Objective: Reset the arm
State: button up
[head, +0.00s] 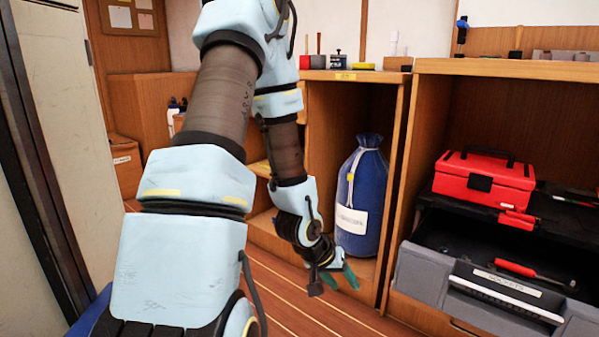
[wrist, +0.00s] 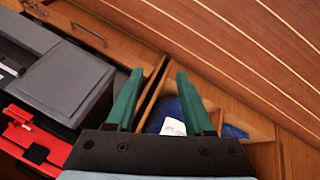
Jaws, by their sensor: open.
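My arm reaches down from the top of the head view, with pale blue and brown links. My gripper (head: 338,277) hangs low over the wooden floor, in front of the blue bag's compartment. In the wrist view my gripper (wrist: 158,92) shows two green fingers spread apart with nothing between them. The blue bag (head: 362,190) with a white label stands upright in the open cabinet; part of it also shows beyond the fingers in the wrist view (wrist: 232,131). I cannot tell whether the gripper touches anything, but no contact is visible.
A red toolbox (head: 484,180) sits on a dark surface in the right cabinet. Small items stand on the cabinet tops. The striped wooden floor (head: 290,305) is clear.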

jog(key=a+r+n+y, duration=0.1)
jog(key=a+r+y, duration=0.3)
jog(key=a+r, duration=0.6)
jog(key=s+a+r+n+g+y+p, duration=0.1)
jog(key=s+a+r+n+g+p, duration=0.1)
jog(key=s+a+r, duration=0.4)
notch_tip(320, 180, up, 37)
jog(key=w+p, duration=0.1)
jog(key=p, duration=3.6)
jog(key=shift+w+a, duration=0.15)
jog(key=shift+a, duration=0.25)
jog(key=shift+r, duration=0.1)
